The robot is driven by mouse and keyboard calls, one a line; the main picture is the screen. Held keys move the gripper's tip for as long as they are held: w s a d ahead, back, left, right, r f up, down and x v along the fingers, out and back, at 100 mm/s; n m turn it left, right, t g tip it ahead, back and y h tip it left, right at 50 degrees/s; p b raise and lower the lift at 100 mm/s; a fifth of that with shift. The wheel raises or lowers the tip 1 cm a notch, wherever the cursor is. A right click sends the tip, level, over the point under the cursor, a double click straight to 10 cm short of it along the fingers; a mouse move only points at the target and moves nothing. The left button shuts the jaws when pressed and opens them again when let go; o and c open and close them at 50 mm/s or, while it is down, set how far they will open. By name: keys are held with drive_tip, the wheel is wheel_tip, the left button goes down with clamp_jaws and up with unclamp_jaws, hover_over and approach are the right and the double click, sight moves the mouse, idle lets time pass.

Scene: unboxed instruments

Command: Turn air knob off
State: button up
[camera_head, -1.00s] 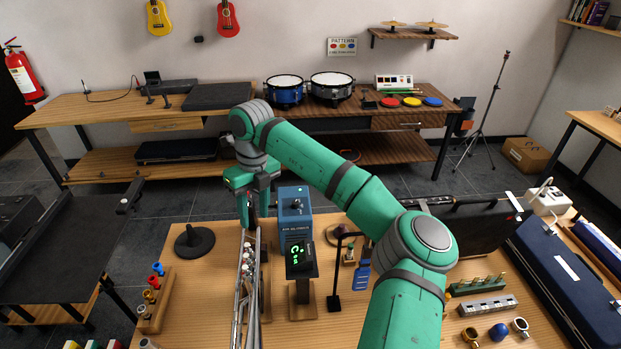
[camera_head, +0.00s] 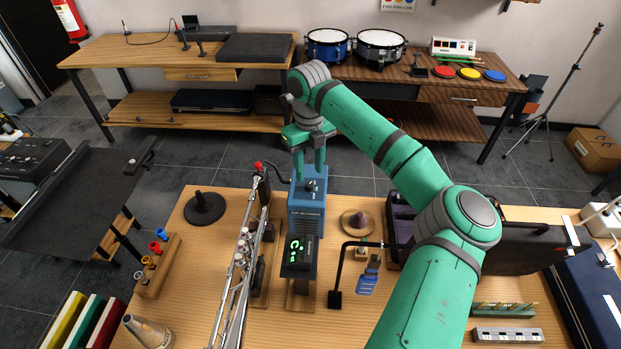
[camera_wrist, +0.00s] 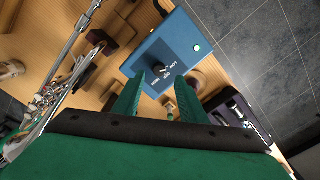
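The blue air blower box (camera_head: 306,215) stands on the table, with a dark knob (camera_head: 312,185) on its top. In the wrist view the blower's top (camera_wrist: 172,50) shows the black knob (camera_wrist: 160,69) with small white lettering below it and a lit pale-green lamp (camera_wrist: 196,48) near a corner. My gripper (camera_head: 309,168) is above the blower, fingers pointing down at the knob. In the wrist view its two green fingers (camera_wrist: 158,98) are apart, one toward each side of the knob, with nothing between them. Contact with the knob cannot be told.
A small display with green glyphs (camera_head: 298,250) stands in front of the blower.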

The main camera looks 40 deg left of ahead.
sight(309, 184)
drive_tip(key=shift+s+f, duration=0.1)
drive_tip(key=shift+f, duration=2.35)
clamp_jaws()
